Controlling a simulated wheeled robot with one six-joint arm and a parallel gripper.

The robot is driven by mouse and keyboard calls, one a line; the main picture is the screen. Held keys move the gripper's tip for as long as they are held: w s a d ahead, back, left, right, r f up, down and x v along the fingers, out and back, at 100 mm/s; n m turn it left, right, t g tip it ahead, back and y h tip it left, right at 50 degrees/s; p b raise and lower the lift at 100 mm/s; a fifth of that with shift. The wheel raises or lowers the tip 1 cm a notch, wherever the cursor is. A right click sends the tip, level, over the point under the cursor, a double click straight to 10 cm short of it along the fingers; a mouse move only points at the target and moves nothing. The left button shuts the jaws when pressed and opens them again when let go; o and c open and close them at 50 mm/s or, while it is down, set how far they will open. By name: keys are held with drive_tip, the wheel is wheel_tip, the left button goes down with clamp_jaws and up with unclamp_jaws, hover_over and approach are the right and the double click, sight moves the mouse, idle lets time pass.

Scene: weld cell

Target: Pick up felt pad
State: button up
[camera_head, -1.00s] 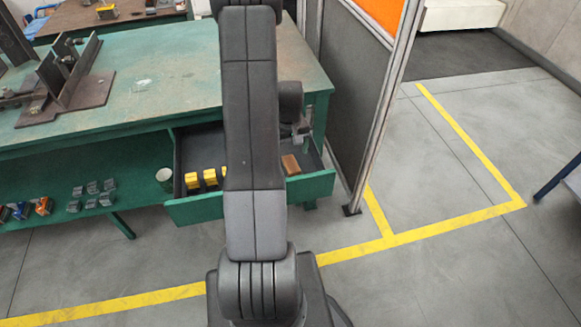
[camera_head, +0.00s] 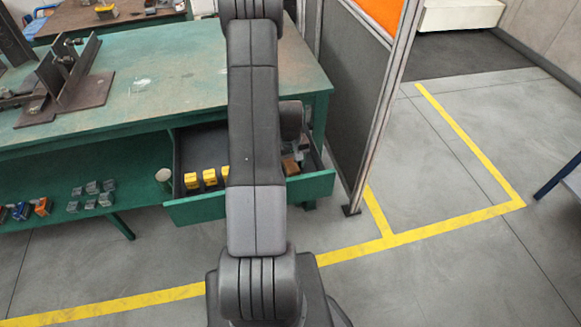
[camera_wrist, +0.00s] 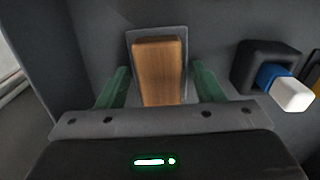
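The felt pad appears to be the brown wood-coloured block with a grey edge around it (camera_wrist: 160,70), lying in the open drawer. It also shows in the head view (camera_head: 290,167), partly covered by my gripper. My gripper (camera_wrist: 161,72) is open, with one green finger on each side of the block. There is a visible gap between each finger and the block, and it holds nothing. In the head view my arm hides much of the gripper and the middle of the drawer.
The open green drawer (camera_head: 205,211) hangs under the workbench (camera_head: 150,90). Several yellow blocks (camera_head: 209,177) stand in its left part. A black holder with a blue and white piece (camera_wrist: 285,85) lies right of the block. A partition post (camera_head: 382,110) stands to the right.

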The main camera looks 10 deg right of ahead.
sight(290, 163)
drive_tip(key=c, duration=0.6)
drive_tip(key=shift+r, duration=0.1)
drive_tip(key=shift+c, duration=0.2)
wheel_tip(290, 163, up, 10)
drive_tip(key=shift+f+p, duration=0.1)
drive_tip(key=shift+p, duration=0.2)
